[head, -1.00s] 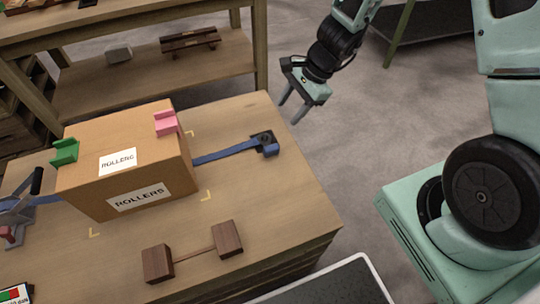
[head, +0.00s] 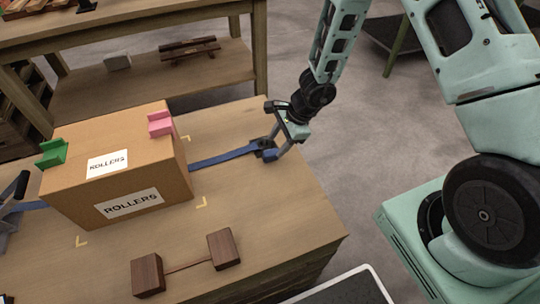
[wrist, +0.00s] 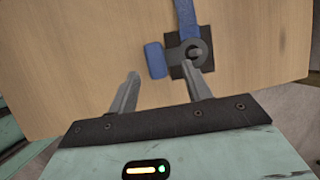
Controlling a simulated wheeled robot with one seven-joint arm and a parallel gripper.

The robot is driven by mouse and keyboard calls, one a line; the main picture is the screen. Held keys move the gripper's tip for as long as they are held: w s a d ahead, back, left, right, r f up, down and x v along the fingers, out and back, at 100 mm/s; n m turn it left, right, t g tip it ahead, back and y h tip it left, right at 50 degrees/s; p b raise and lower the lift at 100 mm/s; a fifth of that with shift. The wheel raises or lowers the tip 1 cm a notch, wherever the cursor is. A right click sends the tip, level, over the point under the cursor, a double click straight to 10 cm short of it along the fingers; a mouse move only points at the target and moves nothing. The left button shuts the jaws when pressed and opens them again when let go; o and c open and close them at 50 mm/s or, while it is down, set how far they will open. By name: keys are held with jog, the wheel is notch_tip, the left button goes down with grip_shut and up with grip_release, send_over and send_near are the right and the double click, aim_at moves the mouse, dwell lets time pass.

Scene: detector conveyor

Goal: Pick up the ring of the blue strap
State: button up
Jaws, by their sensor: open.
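The blue strap (head: 225,157) comes out from the right side of the cardboard box and lies along the table. Its end shows in the wrist view (wrist: 185,17), reaching a dark square plate with a grey ring (wrist: 194,53) on it. A short blue piece (wrist: 155,60) lies just left of the plate. My gripper (head: 274,146) is over the strap's end near the table's right edge. In the wrist view my gripper (wrist: 167,82) is open with nothing between its fingers. The right fingertip is close to the ring; I cannot tell whether they touch.
The box (head: 118,170) labelled ROLLERS carries a green bracket (head: 52,153) and a pink bracket (head: 160,123). A wooden piece with two blocks (head: 187,264) lies at the table's front. A grey lever device (head: 12,205) is at the left edge. The table (head: 270,215) is bare at front right.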

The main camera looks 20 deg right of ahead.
aim_at(271, 152)
jog(key=x, duration=0.4)
jog(key=shift+s+a+r+b, duration=0.1)
jog(key=shift+s+a+b, duration=0.1)
jog(key=shift+s+b, duration=0.2)
jog(key=shift+w+a+f, duration=0.2)
jog(key=shift+f, duration=0.3)
grip_shut()
jog(key=shift+r, duration=0.1)
